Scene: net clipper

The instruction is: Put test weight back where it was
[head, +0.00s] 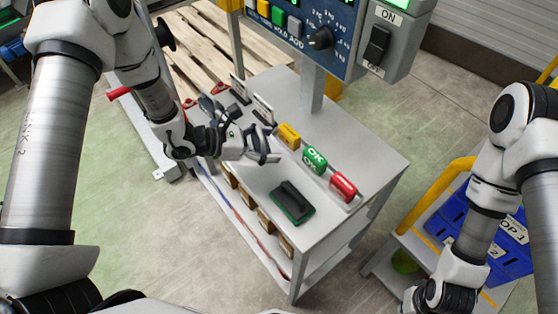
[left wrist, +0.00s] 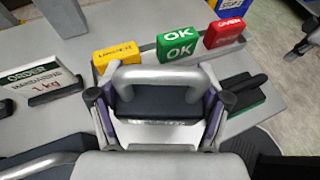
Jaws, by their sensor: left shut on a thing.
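My left gripper (head: 258,150) is over the grey bench, and its fingers also show in the left wrist view (left wrist: 160,98). It is shut on the test weight (left wrist: 158,105), a dark block with a silver handle, held between the two fingers. In the head view the gripper mostly hides this weight. Another dark weight with a metal handle (left wrist: 35,168) shows at the lower left of the left wrist view.
Yellow, green and red blocks (head: 314,158) stand in a row on the bench (head: 362,145). A green-and-black pad (head: 292,202) lies near its front edge. A scale display on a post (head: 312,90) rises behind. Blue bins (head: 490,235) are at the right.

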